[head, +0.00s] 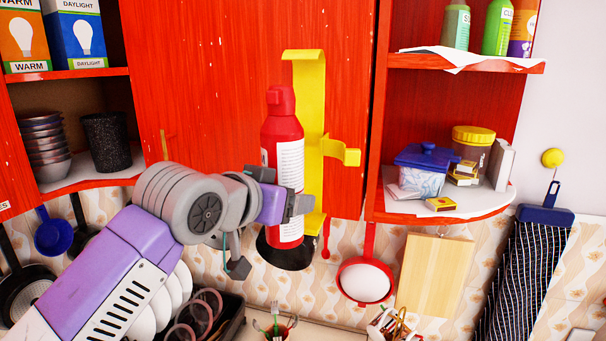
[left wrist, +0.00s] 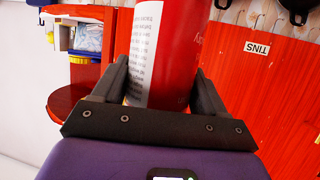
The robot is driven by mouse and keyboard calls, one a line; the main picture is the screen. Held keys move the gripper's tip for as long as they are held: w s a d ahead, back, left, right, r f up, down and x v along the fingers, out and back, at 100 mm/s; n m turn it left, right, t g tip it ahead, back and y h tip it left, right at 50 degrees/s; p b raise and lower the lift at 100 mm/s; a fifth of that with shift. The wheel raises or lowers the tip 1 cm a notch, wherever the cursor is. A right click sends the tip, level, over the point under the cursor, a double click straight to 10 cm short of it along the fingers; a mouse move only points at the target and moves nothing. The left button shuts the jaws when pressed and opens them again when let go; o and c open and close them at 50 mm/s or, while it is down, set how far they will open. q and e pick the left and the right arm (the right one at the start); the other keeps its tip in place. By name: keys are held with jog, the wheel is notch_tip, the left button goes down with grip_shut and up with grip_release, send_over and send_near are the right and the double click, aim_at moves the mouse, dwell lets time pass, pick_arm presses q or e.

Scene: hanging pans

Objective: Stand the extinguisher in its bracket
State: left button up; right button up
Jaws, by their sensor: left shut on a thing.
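The left wrist view also shows the extinguisher (left wrist: 180,50) between the two fingers (left wrist: 165,90). The yellow bracket (head: 315,120) is fixed to the red cabinet front, with a top hook, a side clip and a bottom part. The extinguisher overlaps the bracket's left side in the picture. I cannot tell whether they touch. The bracket's lower part is partly hidden. My right gripper is not in view.
Right of the bracket, an open shelf (head: 450,213) holds a blue-lidded container (head: 422,170) and a yellow-lidded jar (head: 473,146). A red strainer (head: 366,279) and a cutting board (head: 433,274) hang below. Bowls (head: 43,147) and a black cup (head: 107,141) stand on the left shelf.

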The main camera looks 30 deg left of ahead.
pick_arm(q)
jog(key=p, duration=0.1)
send_near(312, 183)
jog(key=d, duration=0.1)
jog(key=w, duration=0.1)
jog(key=w+p, duration=0.1)
jog(key=w, duration=0.1)
jog(key=w+a+f, duration=0.1)
jog(key=w, duration=0.1)
jog(key=shift+f, duration=0.45)
jog(key=shift+f, duration=0.15)
jog(key=o, duration=1.4)
jog(key=shift+c, duration=0.2)
jog(key=shift+s, duration=0.1)
